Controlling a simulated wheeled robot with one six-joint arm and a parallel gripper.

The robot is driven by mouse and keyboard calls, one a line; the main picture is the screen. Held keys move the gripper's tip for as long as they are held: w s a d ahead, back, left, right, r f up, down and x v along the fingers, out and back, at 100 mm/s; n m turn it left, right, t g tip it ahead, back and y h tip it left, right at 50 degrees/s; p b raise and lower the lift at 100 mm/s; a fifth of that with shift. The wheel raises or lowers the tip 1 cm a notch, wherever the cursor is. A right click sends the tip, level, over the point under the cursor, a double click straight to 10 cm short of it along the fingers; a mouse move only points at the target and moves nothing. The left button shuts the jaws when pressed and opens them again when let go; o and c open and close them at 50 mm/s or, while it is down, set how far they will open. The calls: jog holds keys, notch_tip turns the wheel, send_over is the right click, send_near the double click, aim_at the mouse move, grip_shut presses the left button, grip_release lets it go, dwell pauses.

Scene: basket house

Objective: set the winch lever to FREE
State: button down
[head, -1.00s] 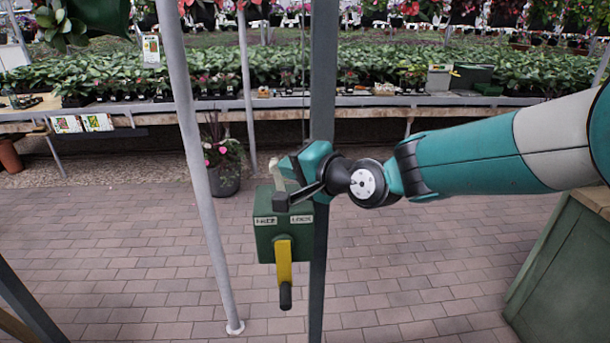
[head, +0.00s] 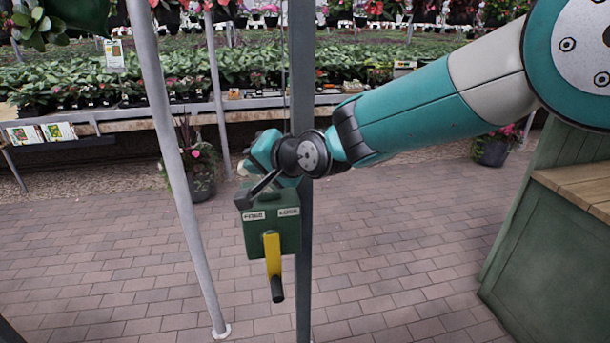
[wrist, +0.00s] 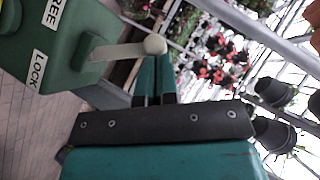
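The green winch box (head: 270,236) hangs on a dark post, with a FREE label (head: 254,215) at left and a LOCK label (head: 288,212) at right. It also shows in the wrist view (wrist: 100,22). The pale winch lever (wrist: 122,50) sticks out of the box and ends in a round knob; it appears tilted somewhat toward the FREE side. My gripper (wrist: 155,62) has its two teal fingers close together, tips right by the knob. Contact is unclear. In the head view my gripper (head: 258,178) is above the box and hides most of the lever.
A yellow crank (head: 272,256) with a dark grip hangs on the box front. A pale pole (head: 172,150) stands left of the box, and the dark post (head: 303,240) rises behind it. A green wooden counter (head: 560,240) is at right. The paved floor between is clear.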

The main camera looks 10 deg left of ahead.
jog(key=shift+s, duration=0.1)
jog(key=s+d+r+b, duration=0.3)
jog(key=d+r, duration=0.4)
jog(key=d, duration=0.3)
jog(key=shift+s+d, duration=0.2)
jog(key=shift+s, duration=0.1)
jog(key=shift+r, duration=0.1)
jog(key=s+d+f+n+g+h, duration=0.3)
jog(key=s+d+f, duration=0.1)
jog(key=s+d, duration=0.8)
jog(key=s+d+f+n+g+h, duration=0.3)
jog(key=s+d+f+n+h, duration=0.1)
jog(key=s+d, duration=0.7)
jog(key=shift+s+d+f+g, duration=0.35)
jog(key=shift+d+f+g, duration=0.1)
jog(key=shift+d, duration=0.3)
